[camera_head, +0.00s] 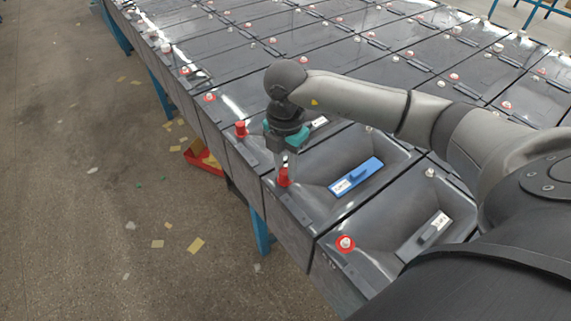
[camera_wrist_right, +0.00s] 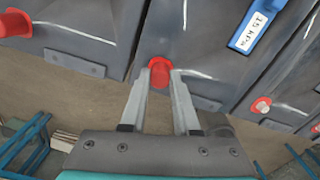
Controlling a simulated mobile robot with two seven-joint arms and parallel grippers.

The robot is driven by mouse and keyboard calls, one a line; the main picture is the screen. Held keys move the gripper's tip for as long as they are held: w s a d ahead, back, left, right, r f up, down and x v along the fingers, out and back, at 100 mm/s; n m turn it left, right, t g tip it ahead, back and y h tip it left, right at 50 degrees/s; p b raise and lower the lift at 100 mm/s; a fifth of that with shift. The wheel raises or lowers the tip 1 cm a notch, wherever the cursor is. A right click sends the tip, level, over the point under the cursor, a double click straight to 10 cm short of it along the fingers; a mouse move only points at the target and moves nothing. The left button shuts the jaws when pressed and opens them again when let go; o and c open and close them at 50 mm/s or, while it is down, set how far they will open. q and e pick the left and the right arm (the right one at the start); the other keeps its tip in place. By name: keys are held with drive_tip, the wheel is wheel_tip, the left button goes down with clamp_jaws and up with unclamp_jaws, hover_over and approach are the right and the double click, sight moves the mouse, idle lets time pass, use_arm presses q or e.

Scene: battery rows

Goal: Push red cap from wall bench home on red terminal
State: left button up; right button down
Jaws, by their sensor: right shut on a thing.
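The red cap (camera_head: 284,178) is upright at the near-edge corner of the battery with the blue label (camera_head: 356,176). My right gripper (camera_head: 286,168) points down and is shut on this cap. In the right wrist view the cap (camera_wrist_right: 158,75) is between the two fingertips, against the battery top. The red terminal under it is hidden by the cap, and I cannot tell how far down the cap sits. My left gripper is not in view.
A neighbouring battery has a tall red cap (camera_head: 241,130). Another has a bare terminal with a red ring (camera_head: 345,244). A red tray (camera_head: 204,158) is on the floor beside the blue-legged rack. Batteries fill the rows behind; the floor at left is open, with scattered scraps.

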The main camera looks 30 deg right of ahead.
drive_tip(key=c, duration=0.6)
unclamp_jaws()
drive_tip(key=shift+o, duration=0.4)
drive_tip(key=o, duration=0.4)
drive_tip(key=shift+o, duration=0.2)
drive_tip(key=shift+r, duration=0.1)
drive_tip(key=shift+r+p, duration=2.9)
drive_tip(key=shift+r, duration=0.5)
